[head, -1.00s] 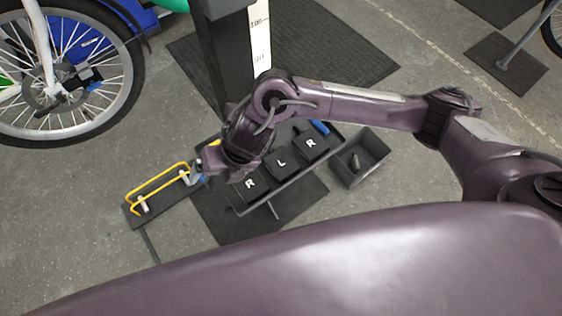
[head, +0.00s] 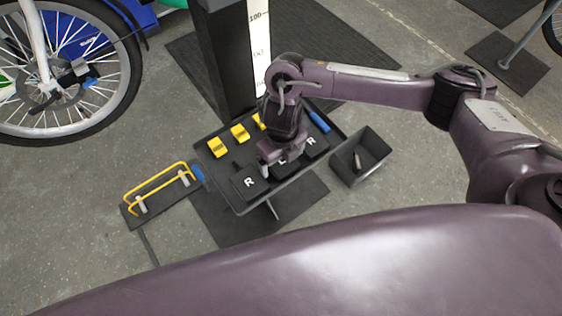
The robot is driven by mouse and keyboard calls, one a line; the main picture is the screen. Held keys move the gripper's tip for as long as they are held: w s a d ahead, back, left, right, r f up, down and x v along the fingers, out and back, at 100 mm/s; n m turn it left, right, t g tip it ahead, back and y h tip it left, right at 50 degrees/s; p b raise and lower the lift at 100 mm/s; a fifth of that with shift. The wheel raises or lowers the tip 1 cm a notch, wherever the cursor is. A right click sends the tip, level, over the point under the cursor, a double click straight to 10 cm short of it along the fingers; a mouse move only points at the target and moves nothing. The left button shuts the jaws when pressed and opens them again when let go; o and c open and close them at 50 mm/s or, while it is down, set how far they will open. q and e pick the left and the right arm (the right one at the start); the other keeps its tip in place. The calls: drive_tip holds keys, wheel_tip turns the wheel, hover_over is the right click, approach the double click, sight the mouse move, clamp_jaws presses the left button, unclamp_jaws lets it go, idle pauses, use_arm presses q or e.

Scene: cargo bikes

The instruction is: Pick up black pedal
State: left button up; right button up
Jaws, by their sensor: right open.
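A dark tray (head: 240,209) holds a front row of black pedals lettered in white. The left black pedal (head: 249,183) reads R and the right black pedal (head: 311,143) reads R. The middle black pedal (head: 282,161), lettered L, is mostly covered by my right gripper (head: 280,156). That gripper is open and points down over the middle of the tray. I cannot tell whether its fingers touch the pedal. My left gripper is out of view.
Yellow pedals (head: 217,147) sit in the tray's back row. A blue-handled tool (head: 319,121) lies at its right end. A grey bin (head: 371,171) with a small dark object stands right. A yellow-barred rack (head: 157,187) stands left, and a black post (head: 228,60) rises behind.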

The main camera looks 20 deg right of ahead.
drive_tip(key=shift+f, duration=0.3)
drive_tip(key=c, duration=1.2)
drive_tip(key=shift+r, duration=0.1)
